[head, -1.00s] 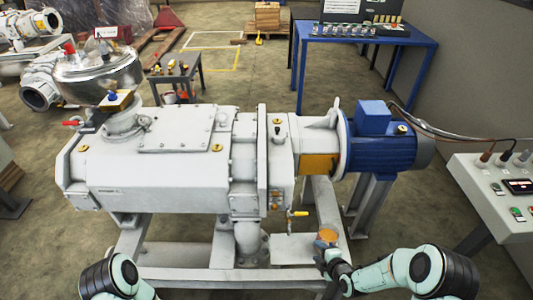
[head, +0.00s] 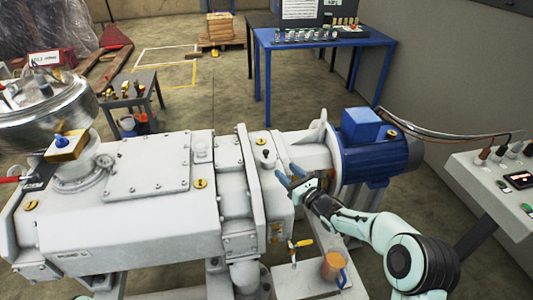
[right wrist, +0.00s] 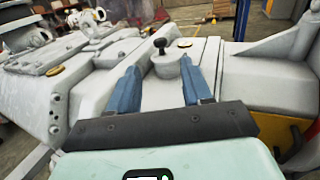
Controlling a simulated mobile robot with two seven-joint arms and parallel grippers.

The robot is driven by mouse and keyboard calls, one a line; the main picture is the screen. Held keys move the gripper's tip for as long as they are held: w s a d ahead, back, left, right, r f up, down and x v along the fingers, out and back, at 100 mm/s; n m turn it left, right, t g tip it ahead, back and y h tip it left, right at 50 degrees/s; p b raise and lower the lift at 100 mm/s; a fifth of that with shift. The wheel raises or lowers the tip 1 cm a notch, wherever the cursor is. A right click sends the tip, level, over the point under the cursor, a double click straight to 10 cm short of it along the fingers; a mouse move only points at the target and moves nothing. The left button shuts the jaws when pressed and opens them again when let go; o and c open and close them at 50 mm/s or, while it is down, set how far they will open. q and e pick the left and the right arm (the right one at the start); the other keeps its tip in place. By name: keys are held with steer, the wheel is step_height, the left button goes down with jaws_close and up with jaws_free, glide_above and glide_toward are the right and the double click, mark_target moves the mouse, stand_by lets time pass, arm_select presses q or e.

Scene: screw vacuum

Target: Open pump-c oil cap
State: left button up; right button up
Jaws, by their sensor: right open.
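A grey cap with a black knob, apparently the oil cap (head: 265,158), sits on top of the end section of the white pump (head: 130,225). It also shows in the right wrist view (right wrist: 166,64), upright on its flat surface. My right gripper (head: 287,176) is open and empty, just to the right of the cap in the head view. In the right wrist view its two blue fingers (right wrist: 162,92) point toward the cap, with the cap beyond and between them. My left gripper is not in view.
An amber jug with a blue handle (head: 333,267) stands on the frame below, near a yellow-handled valve (head: 303,243). The blue motor (head: 375,160) is right of the gripper. A control panel (head: 495,190) stands at the right. Brass plugs (head: 200,184) dot the pump top.

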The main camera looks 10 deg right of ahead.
mark_target(268, 153)
steer(key=p+x, duration=0.2)
steer(key=x, duration=0.9)
jaws_close()
